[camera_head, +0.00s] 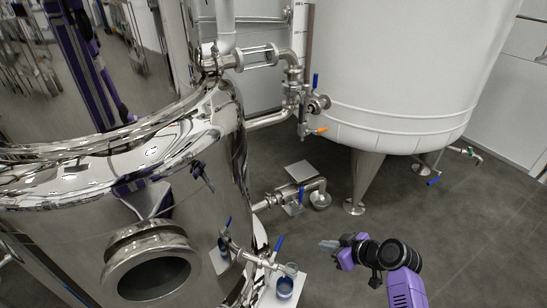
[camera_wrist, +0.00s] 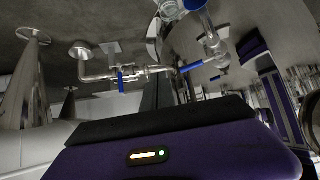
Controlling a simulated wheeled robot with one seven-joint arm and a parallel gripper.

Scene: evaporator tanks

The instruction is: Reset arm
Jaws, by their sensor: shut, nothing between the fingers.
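My arm (camera_head: 402,286), purple and black, reaches in from the lower right of the head view. My gripper (camera_head: 328,245) is at its left end, with grey fingers pointing left towards the steel tank (camera_head: 70,220). The fingers are shut and hold nothing. They are small in the picture, above the grey floor, and appear apart from the tank and its valves. The wrist view shows no fingers; a purple part of my own body with a small lit strip fills its lower middle.
A tap with blue handles (camera_head: 245,252) and a blue-tinted glass beaker (camera_head: 284,287) on a white stand are left of my gripper. A pipe with valves (camera_head: 292,192) is behind. A white tank (camera_head: 400,70) on legs stands at the back. Floor at right is clear.

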